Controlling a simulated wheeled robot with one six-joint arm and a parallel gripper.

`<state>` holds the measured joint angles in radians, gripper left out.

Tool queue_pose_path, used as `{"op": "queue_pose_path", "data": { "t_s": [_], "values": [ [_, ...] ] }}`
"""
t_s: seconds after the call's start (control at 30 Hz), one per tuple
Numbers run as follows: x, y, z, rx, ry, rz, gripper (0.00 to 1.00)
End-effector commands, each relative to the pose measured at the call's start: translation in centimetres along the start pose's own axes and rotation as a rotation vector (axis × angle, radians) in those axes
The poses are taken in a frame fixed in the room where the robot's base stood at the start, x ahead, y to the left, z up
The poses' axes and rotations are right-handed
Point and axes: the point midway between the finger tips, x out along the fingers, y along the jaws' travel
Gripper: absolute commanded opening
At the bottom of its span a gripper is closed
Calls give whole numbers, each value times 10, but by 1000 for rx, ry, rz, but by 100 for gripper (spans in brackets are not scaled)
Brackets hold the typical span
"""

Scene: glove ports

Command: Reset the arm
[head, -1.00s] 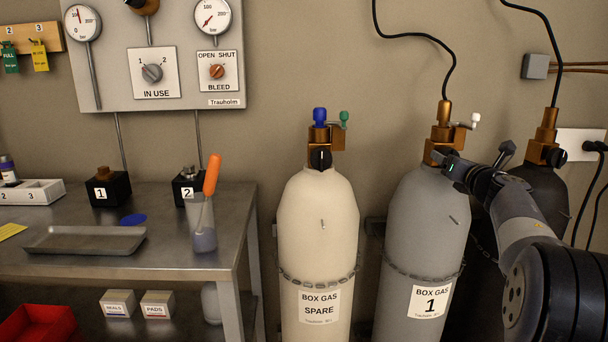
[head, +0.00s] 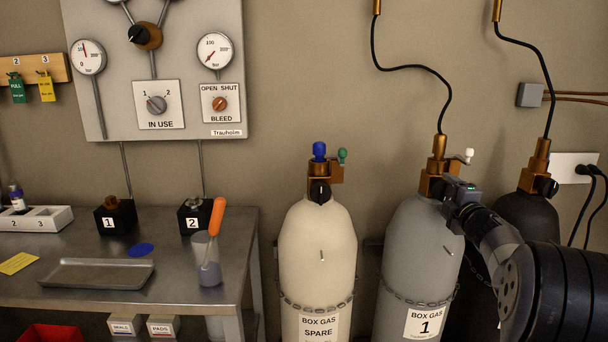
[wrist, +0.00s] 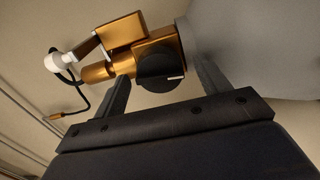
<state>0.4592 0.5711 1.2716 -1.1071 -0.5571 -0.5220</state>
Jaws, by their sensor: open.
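My gripper (head: 456,187) is at the valve of the grey gas cylinder (head: 418,250) labelled BOX GAS 1, in the head view. In the wrist view my gripper (wrist: 165,90) is open, with its two fingers on either side of the black valve knob (wrist: 160,70). The brass valve body (wrist: 125,45) lies beyond the fingers. I cannot tell whether either finger touches the knob. My arm reaches in from the lower right in the head view.
A cream spare cylinder (head: 318,245) stands to the left and a dark cylinder (head: 528,215) to the right, close to my arm. Black hoses (head: 420,70) rise from the valves. A steel bench (head: 190,290) with a tray (head: 97,273) stands at the left.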

Motion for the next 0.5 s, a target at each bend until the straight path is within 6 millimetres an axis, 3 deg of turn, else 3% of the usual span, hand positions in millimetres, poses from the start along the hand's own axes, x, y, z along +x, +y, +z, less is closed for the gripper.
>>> {"op": "queue_pose_path", "data": {
  "t_s": [0.3, 0.5],
  "values": [
    [0, 4, 0, 371, 1, -2, 71],
    [0, 2, 0, 513, 0, -1, 71]
  ]
}}
